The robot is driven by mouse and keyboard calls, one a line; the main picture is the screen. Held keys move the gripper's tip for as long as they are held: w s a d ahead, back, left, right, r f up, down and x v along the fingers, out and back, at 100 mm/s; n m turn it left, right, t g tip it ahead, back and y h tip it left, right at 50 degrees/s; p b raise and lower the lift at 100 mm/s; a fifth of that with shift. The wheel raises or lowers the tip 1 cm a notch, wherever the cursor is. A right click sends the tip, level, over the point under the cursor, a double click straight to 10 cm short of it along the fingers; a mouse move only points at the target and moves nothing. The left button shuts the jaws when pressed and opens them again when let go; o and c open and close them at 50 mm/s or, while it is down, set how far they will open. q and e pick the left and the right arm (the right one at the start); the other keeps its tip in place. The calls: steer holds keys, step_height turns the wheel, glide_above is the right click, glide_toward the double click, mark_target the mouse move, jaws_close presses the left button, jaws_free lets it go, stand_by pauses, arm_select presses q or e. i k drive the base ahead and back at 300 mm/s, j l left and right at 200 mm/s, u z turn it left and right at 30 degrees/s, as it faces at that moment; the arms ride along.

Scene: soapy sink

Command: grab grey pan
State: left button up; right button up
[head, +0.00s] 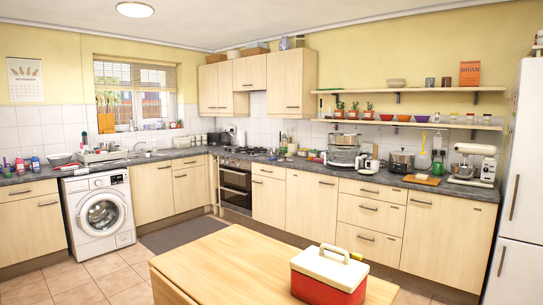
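I see no thing that I can surely name the grey pan. Neither of my grippers is in view.
A wooden table (225,262) fills the front middle, with a red and white cooler box (328,272) on it. Counters (300,167) line the back and right walls. A washing machine (101,208) and a fridge (518,180) stand at the sides. Tiled floor (105,270) is free at left.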

mark_target(270, 152)
steer(key=i+l+z, duration=0.15)
steer(key=l, duration=0.25)
steer(key=i+l+z, duration=0.15)
steer(key=l, duration=0.25)
steer(key=i+l+z, duration=0.6)
steer(key=i+l, duration=0.2)
steer(key=i+l+z, duration=0.35)
steer(key=i, duration=0.15)
steer(key=i+z, duration=0.3)
steer(key=i, duration=0.15)
steer(key=i+u, duration=0.3)
steer(key=i, duration=0.2)
steer(key=i+l+u, duration=0.1)
steer(key=i+u, duration=0.2)
steer(key=i, duration=0.25)
steer(key=i+l+u, duration=0.3)
steer(key=i, duration=0.2)
steer(key=i+j+u, duration=0.2)
steer(key=u, duration=0.2)
steer(key=i+u, duration=1)
steer(key=u, duration=0.25)
steer(key=i+u, duration=0.15)
steer(key=i, duration=1.15)
